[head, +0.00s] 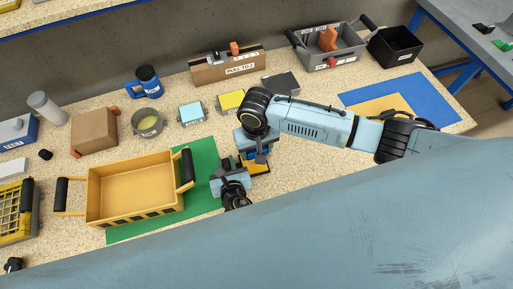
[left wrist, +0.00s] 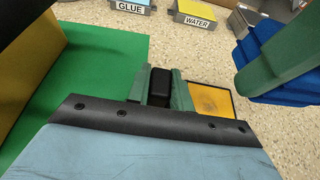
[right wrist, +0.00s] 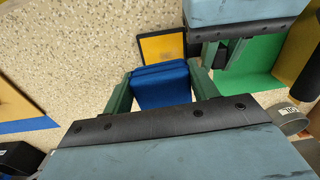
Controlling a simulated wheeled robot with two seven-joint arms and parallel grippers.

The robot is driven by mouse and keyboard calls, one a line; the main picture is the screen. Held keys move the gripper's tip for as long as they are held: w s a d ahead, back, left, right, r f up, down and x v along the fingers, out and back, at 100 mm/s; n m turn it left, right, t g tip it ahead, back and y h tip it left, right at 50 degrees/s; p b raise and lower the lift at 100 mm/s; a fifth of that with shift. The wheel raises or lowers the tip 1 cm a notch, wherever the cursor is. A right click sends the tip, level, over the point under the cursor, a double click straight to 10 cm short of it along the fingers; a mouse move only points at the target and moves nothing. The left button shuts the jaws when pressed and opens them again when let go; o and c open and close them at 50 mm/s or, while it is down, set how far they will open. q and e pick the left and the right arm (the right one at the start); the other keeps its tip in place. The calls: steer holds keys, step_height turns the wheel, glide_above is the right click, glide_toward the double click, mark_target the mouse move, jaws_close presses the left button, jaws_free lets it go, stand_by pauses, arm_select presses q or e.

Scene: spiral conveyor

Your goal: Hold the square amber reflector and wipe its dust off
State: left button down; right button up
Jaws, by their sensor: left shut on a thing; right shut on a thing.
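The square amber reflector (left wrist: 210,100) has a dark frame and a brownish smudge on its face; it also shows in the right wrist view (right wrist: 161,47) and the head view (head: 259,168). My left gripper (head: 243,177) is shut on the reflector's black grip (left wrist: 160,85), beside the amber face. My right gripper (head: 256,152) is shut on a blue cloth or pad (right wrist: 161,84), which also shows in the left wrist view (left wrist: 278,58). The blue pad is close beside the reflector; I cannot tell if they touch.
A yellow crate (head: 136,214) stands on the green mat (head: 204,158) to the left. Small GLUE (head: 191,113) and WATER (head: 231,101) boxes stand behind. A blue mat with a yellow patch (head: 427,98) lies at the right. Bare bench lies between.

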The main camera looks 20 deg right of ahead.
stand_by(0.8)
steer(key=shift+f, duration=2.95)
steer(key=shift+o, duration=1.4)
steer(key=shift+c, duration=1.4)
steer(key=shift+f, duration=0.1)
steer(key=shift+f, duration=0.65)
steer(key=shift+f, duration=0.35)
